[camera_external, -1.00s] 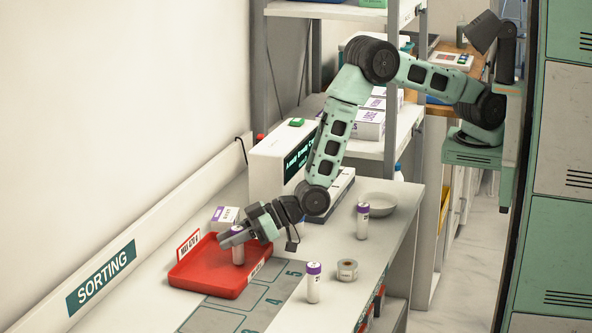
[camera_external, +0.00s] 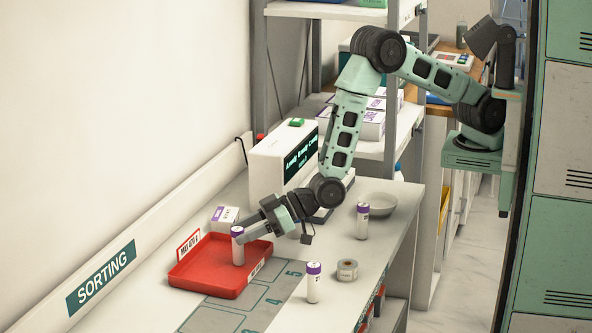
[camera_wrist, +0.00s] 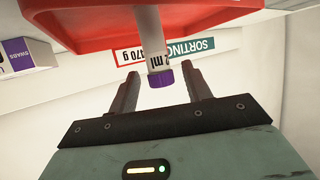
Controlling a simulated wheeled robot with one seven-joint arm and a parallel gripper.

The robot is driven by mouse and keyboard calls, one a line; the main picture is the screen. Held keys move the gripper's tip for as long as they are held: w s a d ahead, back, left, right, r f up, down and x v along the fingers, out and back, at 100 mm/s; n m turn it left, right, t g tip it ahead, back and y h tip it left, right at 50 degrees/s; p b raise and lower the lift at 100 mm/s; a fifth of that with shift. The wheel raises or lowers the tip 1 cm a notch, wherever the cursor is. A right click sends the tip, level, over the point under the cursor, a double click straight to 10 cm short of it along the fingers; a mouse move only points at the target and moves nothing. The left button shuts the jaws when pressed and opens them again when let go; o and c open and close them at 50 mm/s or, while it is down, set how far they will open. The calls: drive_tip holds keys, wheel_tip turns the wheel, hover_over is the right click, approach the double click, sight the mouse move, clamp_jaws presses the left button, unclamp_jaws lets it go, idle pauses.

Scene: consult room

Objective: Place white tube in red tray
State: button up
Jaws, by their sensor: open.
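A white tube with a purple cap (camera_external: 238,250) stands upright inside the red tray (camera_external: 208,283), near its back right part. In the wrist view the same tube (camera_wrist: 152,32) appears upside down, its cap at the level of the fingers, and the red tray (camera_wrist: 95,32) fills the top. My gripper (camera_external: 249,230) is open, just right of the tube near its cap. In the wrist view my fingers (camera_wrist: 161,72) lie on either side of the cap with gaps. Two similar tubes stand on the table, one at the front (camera_external: 313,288) and one farther back (camera_external: 362,224).
A tape roll (camera_external: 347,270) and a shallow bowl (camera_external: 376,203) are on the table. A small white box (camera_external: 224,216) stands behind the tray. A white device with a display (camera_external: 283,165) is behind my forearm. A numbered grey mat (camera_external: 250,300) lies right of the tray.

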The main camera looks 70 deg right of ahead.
drive_tip(key=b+v, duration=0.1)
drive_tip(key=v, duration=0.7)
drive_tip(key=shift+b, duration=0.4)
drive_tip(key=shift+s, duration=0.1)
drive_tip(key=s+d+r+g+h, duration=0.3)
drive_tip(key=s+d+r+g, duration=0.1)
drive_tip(key=s+d, duration=0.7)
drive_tip(key=s+d+r+n+g+h, duration=0.1)
drive_tip(key=s+d+r+g+h, duration=0.3)
drive_tip(key=s+d+g, duration=0.3)
drive_tip(key=s+d+r, duration=0.1)
drive_tip(key=s+d, duration=0.4)
drive_tip(key=d, duration=0.1)
drive_tip(key=shift+d, duration=0.3)
